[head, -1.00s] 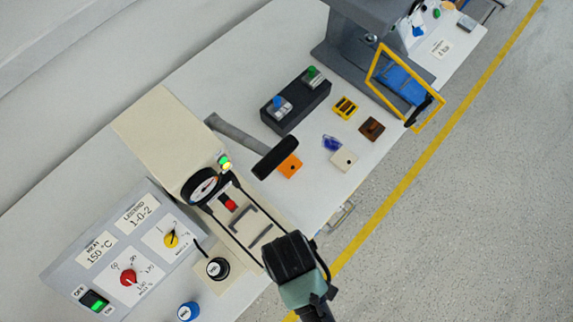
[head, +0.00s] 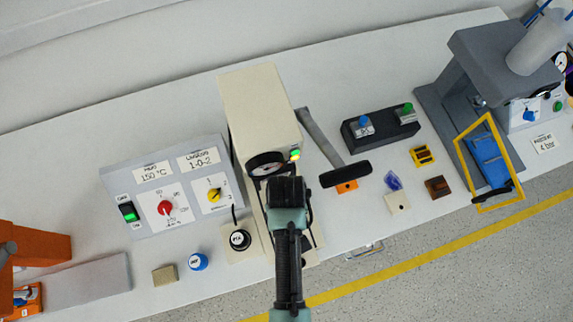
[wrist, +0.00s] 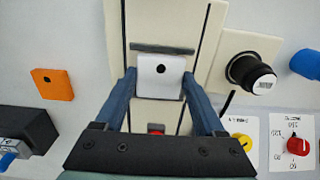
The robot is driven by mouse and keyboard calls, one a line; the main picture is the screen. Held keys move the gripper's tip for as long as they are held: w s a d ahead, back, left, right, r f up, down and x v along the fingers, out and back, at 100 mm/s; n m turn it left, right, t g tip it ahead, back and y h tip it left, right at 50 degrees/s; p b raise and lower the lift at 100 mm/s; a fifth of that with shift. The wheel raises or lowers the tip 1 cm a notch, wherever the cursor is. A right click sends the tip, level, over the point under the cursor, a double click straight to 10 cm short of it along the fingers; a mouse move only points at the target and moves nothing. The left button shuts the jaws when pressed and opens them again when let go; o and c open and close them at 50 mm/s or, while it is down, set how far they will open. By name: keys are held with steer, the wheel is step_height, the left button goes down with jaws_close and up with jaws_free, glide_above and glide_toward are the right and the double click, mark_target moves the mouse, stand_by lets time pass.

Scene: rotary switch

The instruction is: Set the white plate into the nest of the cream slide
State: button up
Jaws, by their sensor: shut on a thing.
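The white plate (wrist: 158,76), with a dark hole, is held between the two blue fingers of my gripper (wrist: 158,88) in the wrist view. My gripper is shut on it, over the cream slide (wrist: 190,22). A grey bar (wrist: 162,49) of the slide shows just beyond the plate's edge. I cannot tell whether the plate touches the slide. In the head view my gripper (head: 287,190) is in front of the cream press (head: 262,105), below its gauge. There it hides the plate and most of the slide.
A black knob (head: 239,240) stands left of the slide. The press's dark lever handle (head: 345,174) reaches out right, above an orange plate (head: 347,187). Further right lie a cream plate (head: 398,203) and a brown plate (head: 438,187). A control panel (head: 140,180) stands left.

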steer(key=shift+f, duration=0.15)
steer(key=o, duration=1.3)
step_height(320, 180, up, 12)
steer(key=shift+r, duration=0.1)
